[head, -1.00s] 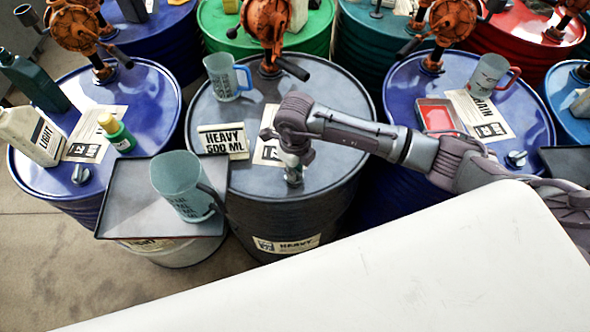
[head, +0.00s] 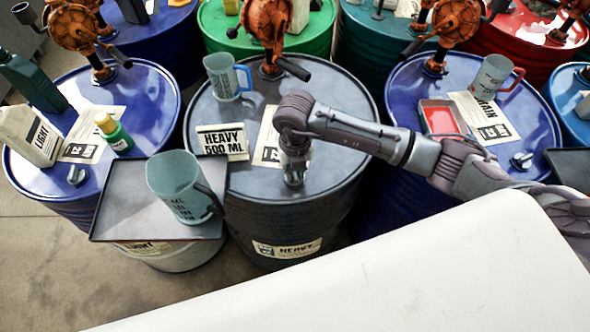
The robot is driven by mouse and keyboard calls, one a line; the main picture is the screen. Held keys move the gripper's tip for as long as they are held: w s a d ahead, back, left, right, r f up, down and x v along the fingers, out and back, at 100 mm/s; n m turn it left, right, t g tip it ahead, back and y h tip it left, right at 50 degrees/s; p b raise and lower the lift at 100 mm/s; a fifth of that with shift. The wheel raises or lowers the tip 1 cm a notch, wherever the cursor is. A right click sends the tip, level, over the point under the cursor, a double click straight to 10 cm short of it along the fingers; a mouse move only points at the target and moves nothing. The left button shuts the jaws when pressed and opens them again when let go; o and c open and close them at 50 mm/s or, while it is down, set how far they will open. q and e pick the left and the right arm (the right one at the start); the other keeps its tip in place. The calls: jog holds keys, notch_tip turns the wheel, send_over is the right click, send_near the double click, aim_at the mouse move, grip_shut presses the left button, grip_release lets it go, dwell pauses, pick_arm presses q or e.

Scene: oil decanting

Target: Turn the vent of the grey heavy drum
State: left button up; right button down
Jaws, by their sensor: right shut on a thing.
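The grey heavy drum (head: 340,120) stands in the middle of the head view, with a "HEAVY" label on its front side. Its vent is at the near part of the lid, mostly hidden under my right gripper (head: 293,178). My right arm comes in from the right, and the gripper points down, shut on the vent. A "HEAVY 500 ML" card (head: 223,142) and a clear measuring jug with a blue handle (head: 227,78) stand on the same lid. An orange pump (head: 268,30) rises from the lid's far side. My left gripper is not in view.
A tray (head: 130,203) left of the drum holds a larger jug (head: 182,187). A white surface fills the lower right.

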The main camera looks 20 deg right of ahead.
dwell(0.5)
jog(key=c, duration=1.1)
grip_release()
jog(key=shift+r, duration=0.1)
notch_tip(320, 180, up, 12)
jog(key=shift+f, duration=0.1)
